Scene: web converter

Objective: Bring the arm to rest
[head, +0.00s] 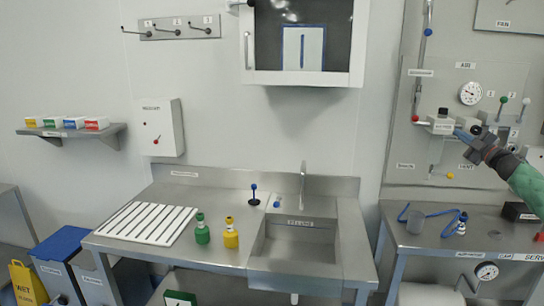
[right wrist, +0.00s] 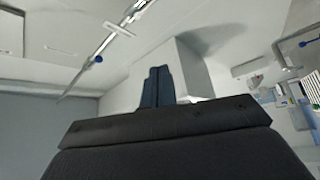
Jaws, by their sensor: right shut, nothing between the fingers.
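My right gripper (head: 468,138) comes in from the right edge on a green and dark arm in the head view. It is in front of the wall panel, near the white box labelled on the panel (head: 442,126). In the right wrist view its two dark fingers (right wrist: 158,88) are together with nothing between them. I cannot tell whether the fingertips touch the panel parts. My left gripper is not in view.
The panel (head: 400,150) carries a gauge (head: 471,93), levers and a blue-handled pipe. A sink (head: 298,245) and green and yellow bottles (head: 231,234) stand left.

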